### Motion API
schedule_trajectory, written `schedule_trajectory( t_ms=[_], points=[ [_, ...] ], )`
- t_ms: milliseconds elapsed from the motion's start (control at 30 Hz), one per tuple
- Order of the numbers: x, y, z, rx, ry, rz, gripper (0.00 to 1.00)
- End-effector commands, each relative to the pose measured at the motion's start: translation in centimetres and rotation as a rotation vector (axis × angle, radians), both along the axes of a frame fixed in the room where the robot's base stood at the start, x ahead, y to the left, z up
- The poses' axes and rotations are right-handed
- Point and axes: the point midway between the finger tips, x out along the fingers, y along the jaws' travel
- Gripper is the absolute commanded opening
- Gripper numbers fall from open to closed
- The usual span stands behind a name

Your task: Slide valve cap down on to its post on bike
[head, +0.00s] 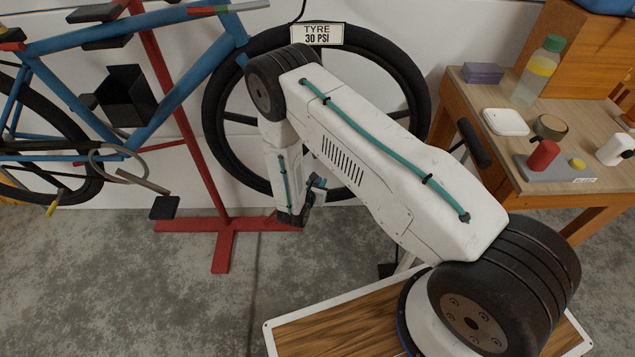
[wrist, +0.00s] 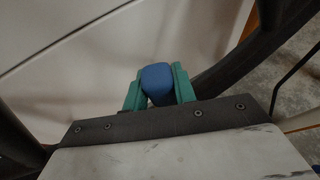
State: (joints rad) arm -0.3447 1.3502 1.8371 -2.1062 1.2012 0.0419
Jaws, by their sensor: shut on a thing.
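In the wrist view, my gripper (wrist: 158,92) has its two green jaws shut on a blue rounded cap (wrist: 157,78), which looks like the valve cap. In the head view, my gripper (head: 316,184) is small, in front of the lower part of the bike's black wheel (head: 218,95). The cap cannot be made out clearly there. The blue bike (head: 105,35) hangs at the left and middle. The valve post is not visible in either view; my arm covers part of the wheel. In the wrist view, the dark tyre (wrist: 225,72) curves behind the jaws.
A red stand (head: 190,130) is left of my gripper. A wooden bench (head: 480,100) at right holds a bottle (head: 537,75), a purple box (head: 482,73) and a grey tray (head: 565,177).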

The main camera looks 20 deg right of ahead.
Motion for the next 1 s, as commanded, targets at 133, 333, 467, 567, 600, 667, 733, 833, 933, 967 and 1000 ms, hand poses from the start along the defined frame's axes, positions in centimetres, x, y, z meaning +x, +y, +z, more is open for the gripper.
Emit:
schedule_trajectory(
  t_ms=[133, 333, 467, 567, 600, 667, 733, 833, 933, 967, 1000],
  points=[
    [0.0, 0.0, 0.0, 0.000, 0.000, 0.000, 0.02],
    [0.0, 0.0, -0.2, 0.000, 0.000, 0.000, 0.02],
    [0.0, 0.0, -0.5, 0.000, 0.000, 0.000, 0.02],
    [0.0, 0.0, -0.8, 0.000, 0.000, 0.000, 0.02],
    [0.0, 0.0, -0.9, 0.000, 0.000, 0.000, 0.02],
    [0.0, 0.0, -1.1, -0.001, 0.001, 0.000, 0.02],
    [0.0, 0.0, -1.3, -0.001, 0.001, 0.000, 0.02],
    [0.0, 0.0, -1.6, 0.000, 0.000, 0.000, 0.02],
    [0.0, 0.0, -1.8, 0.000, 0.000, 0.000, 0.02],
    [0.0, 0.0, -1.8, 0.000, 0.000, 0.000, 0.02],
    [0.0, 0.0, -1.8, 0.000, 0.000, 0.000, 0.02]
  ],
)
